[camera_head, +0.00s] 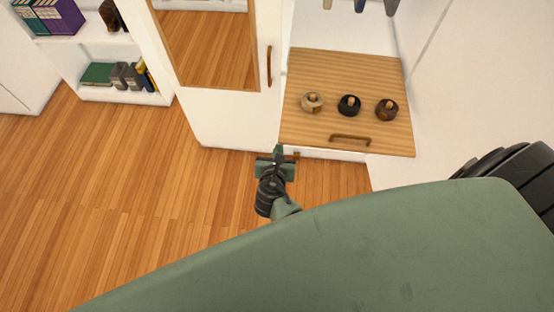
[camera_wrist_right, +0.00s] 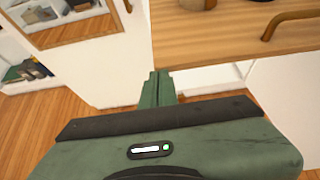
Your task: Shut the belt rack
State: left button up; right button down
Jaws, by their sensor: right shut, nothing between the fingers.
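The belt rack (camera_head: 345,72) is a light wooden pull-out tray, drawn out of the white wardrobe. Rolled belts sit on it: a tan one (camera_head: 312,103), a black one (camera_head: 349,106) and a brown one (camera_head: 386,110). Its curved brown handle (camera_head: 349,139) is near the front edge and also shows in the right wrist view (camera_wrist_right: 288,20). My right gripper (camera_head: 278,153) is shut and empty, near the rack's front left corner. In the wrist view its fingertips (camera_wrist_right: 158,74) appear close to the rack's edge (camera_wrist_right: 220,58); contact cannot be told. My left gripper is not in view.
A mirrored wardrobe door (camera_head: 230,110) with a brown handle (camera_head: 269,66) stands left of the rack. White shelves (camera_head: 110,66) with books are farther left. A white panel (camera_head: 460,100) bounds the right. The wooden floor (camera_head: 130,200) at left is clear.

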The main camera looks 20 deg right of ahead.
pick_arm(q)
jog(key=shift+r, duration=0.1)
pick_arm(e)
jog(key=shift+w+d, duration=0.25)
jog(key=shift+w, duration=0.15)
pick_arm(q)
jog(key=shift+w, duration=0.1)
pick_arm(e)
jog(key=shift+w, duration=0.1)
